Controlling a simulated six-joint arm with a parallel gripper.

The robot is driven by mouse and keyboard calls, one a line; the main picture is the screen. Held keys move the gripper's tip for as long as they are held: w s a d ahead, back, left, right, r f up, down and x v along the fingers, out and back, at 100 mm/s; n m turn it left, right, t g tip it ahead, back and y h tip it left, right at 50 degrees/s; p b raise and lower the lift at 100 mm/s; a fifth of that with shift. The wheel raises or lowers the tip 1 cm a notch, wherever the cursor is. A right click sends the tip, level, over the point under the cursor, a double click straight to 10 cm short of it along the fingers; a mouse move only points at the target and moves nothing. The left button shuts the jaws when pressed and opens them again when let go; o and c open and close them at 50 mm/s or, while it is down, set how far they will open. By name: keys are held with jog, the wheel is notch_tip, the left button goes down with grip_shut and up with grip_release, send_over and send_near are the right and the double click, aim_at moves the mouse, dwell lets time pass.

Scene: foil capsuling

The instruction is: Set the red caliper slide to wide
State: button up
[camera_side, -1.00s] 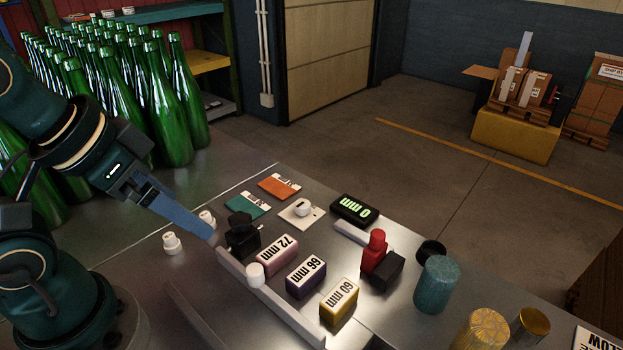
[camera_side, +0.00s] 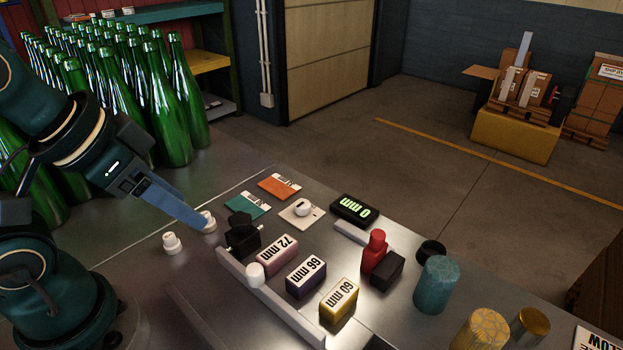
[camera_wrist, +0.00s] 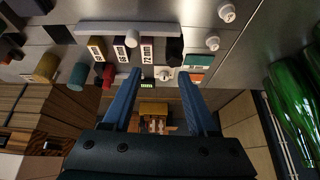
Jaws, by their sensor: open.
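The red caliper slide (camera_side: 375,250) stands upright on the bench beside a black block, right of a light grey bar. It shows as a small red shape in the wrist view (camera_wrist: 108,75). The display (camera_side: 354,210) behind it reads 0 mm in green. Three gauge blocks lie in front: pink 72 mm (camera_side: 277,255), purple 66 mm (camera_side: 306,276) and yellow 60 mm (camera_side: 339,300). My gripper (camera_side: 205,226) is at the bench's left, well away from the slide. Its blue fingers (camera_wrist: 158,73) are apart with nothing held between them.
A long grey rail (camera_side: 266,294) with a white knob (camera_side: 255,274) runs before the blocks. A black piece (camera_side: 243,234), cards and small white pieces lie near my gripper. A teal cylinder (camera_side: 436,283) stands right of the slide. Green bottles (camera_side: 160,110) crowd the back left.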

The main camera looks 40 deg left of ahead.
jog(key=w+d+r+m+h, duration=0.1)
jog(key=w+d+r+m, duration=0.25)
jog(key=w+r, duration=0.35)
jog(key=m+g+h, duration=0.1)
jog(key=m+h, duration=0.1)
jog(key=m, duration=0.2)
send_over(377, 233)
jog(key=s+a, duration=0.2)
jog(key=a, duration=0.3)
notch_tip(377, 233, down, 6)
jog(key=shift+m+g, duration=0.45)
jog(key=shift+g, duration=0.35)
jog(key=x, duration=0.3)
jog(key=s+d+x, duration=0.1)
jog(key=x, duration=0.6)
jog(key=shift+s+d+f, duration=0.1)
jog(key=shift+s+d, duration=0.1)
jog(key=shift+d, duration=0.15)
jog(key=shift+w+d+f, duration=0.2)
jog(key=shift+f, duration=0.4)
grip_shut()
